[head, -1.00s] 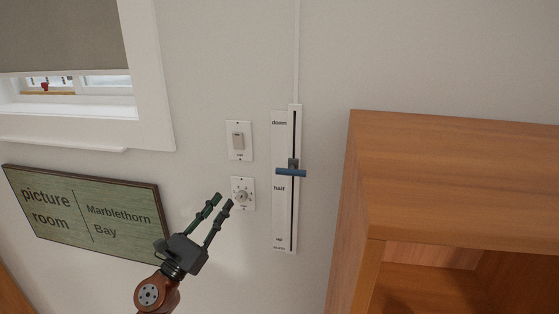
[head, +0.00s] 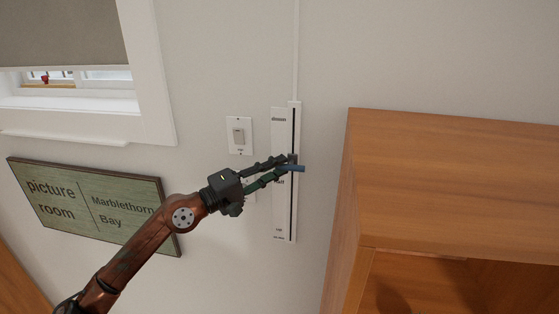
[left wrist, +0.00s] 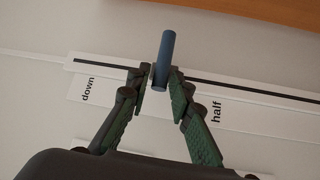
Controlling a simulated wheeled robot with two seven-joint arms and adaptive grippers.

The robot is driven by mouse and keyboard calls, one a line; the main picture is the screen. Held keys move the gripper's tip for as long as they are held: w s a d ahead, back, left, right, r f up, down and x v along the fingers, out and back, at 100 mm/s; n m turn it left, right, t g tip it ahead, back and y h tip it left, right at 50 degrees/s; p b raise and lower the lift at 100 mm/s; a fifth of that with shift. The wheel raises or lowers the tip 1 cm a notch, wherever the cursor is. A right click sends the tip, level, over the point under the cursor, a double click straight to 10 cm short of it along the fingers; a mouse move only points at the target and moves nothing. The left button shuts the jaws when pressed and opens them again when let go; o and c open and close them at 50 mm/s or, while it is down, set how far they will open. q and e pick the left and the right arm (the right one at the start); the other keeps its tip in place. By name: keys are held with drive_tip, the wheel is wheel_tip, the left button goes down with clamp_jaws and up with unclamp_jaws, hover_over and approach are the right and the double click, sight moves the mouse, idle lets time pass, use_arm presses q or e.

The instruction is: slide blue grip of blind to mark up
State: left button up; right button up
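The blind's blue grip (head: 297,169) is a short bar on a slider in the dark slot of a white wall panel (head: 279,210). It stands between the "down" mark (head: 279,119) and the "half" mark, a little above "half". The "up" mark (head: 279,230) is at the panel's bottom. My left gripper (head: 285,167) is at the grip, one finger above it and one below. In the left wrist view the blue grip (left wrist: 164,60) lies between the fingertips, with a slight gap at the left finger; the gripper looks open. My right gripper is not in view.
A wooden cabinet (head: 450,180) stands close to the right of the panel. A light switch (head: 239,135) is on the wall to the left, and my left gripper mostly covers the dial below it. A green sign (head: 80,205) and a window with a grey blind (head: 60,35) are further left.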

use_arm(q)
drive_tip(key=shift+w+d, duration=0.25)
drive_tip(key=shift+d, duration=0.2)
drive_tip(key=shift+c, duration=0.2)
clamp_jaws()
